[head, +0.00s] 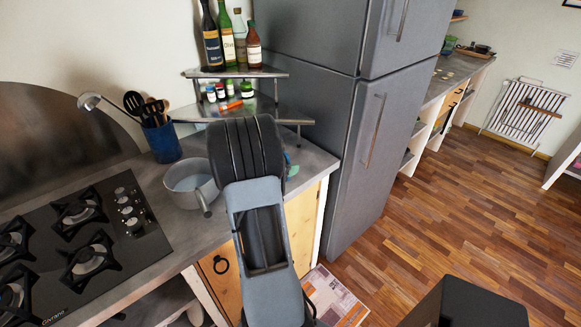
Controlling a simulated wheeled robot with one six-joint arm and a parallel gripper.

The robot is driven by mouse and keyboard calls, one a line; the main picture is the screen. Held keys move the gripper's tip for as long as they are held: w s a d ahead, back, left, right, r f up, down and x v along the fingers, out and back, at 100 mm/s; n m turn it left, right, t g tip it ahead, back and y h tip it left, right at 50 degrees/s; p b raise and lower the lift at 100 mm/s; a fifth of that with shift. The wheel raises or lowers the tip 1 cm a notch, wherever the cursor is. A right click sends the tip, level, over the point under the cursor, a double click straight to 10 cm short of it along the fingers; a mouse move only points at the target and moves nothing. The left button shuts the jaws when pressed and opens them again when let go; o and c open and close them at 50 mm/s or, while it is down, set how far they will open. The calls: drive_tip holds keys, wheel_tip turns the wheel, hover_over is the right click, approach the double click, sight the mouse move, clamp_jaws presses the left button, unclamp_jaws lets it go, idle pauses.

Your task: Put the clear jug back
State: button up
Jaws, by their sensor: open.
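I cannot make out a clear jug for certain. A grey, round, open vessel (190,184) with a handle towards the front stands upright on the counter (172,228), right of the hob; it looks like a saucepan and is opaque. My arm rises from the bottom of the head view and covers the counter's right part. My gripper is not visible; the arm hides whatever is behind it. A small teal thing (292,170) shows partly at the arm's right edge, too hidden to name.
A gas hob (84,240) fills the counter's left. A blue utensil holder (162,142) stands behind the grey vessel. A two-tier corner shelf (200,112) carries several bottles and small jars. A tall grey fridge (345,130) stands right of the counter. The wooden floor (440,200) is open on the right.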

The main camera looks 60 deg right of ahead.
drive_tip(key=v, duration=1)
drive_tip(key=shift+a, duration=0.35)
drive_tip(key=shift+w+r, duration=0.1)
drive_tip(key=shift+r, duration=0.05)
drive_tip(key=shift+a, duration=0.1)
